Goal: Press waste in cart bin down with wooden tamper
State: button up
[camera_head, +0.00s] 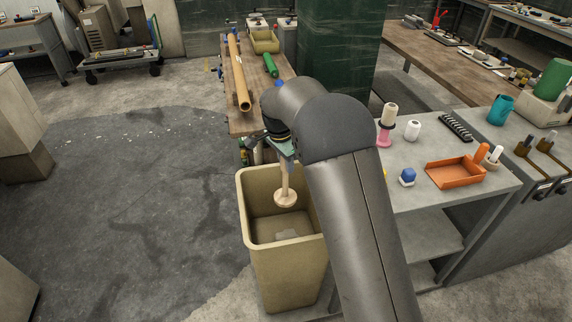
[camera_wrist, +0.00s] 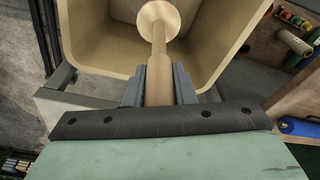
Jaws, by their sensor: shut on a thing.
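The wooden tamper (camera_head: 286,197) is pale wood, with a shaft and a round disc foot pointing down. It hangs in the mouth of the tan cart bin (camera_head: 287,275), apart from the bin's floor. My gripper (camera_wrist: 159,85) is shut on the tamper's shaft, which runs away from the jaws toward the disc in the wrist view. In the head view my gripper (camera_head: 284,155) is partly hidden by my arm. My arm hides part of the bin's right side.
A grey bench (camera_head: 450,190) with spools and an orange tray (camera_head: 455,172) stands right of the bin. A wooden bench (camera_head: 236,120) with a long tan tube (camera_head: 238,75) stands behind it. The floor to the left (camera_head: 130,190) is open.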

jog(key=shift+r+p, duration=1.65)
jog(key=shift+r, duration=1.25)
jog(key=s+d+r+n, duration=0.5)
jog(key=d+r, duration=0.2)
jog(key=d, duration=0.2)
jog(key=s+d+r+n+y, duration=0.1)
jog(key=s+d+r+n, duration=0.4)
jog(key=d+r, duration=0.2)
jog(key=shift+d+r+n+t, duration=0.3)
jog(key=shift+d+t, duration=0.1)
jog(key=shift+d, duration=0.45)
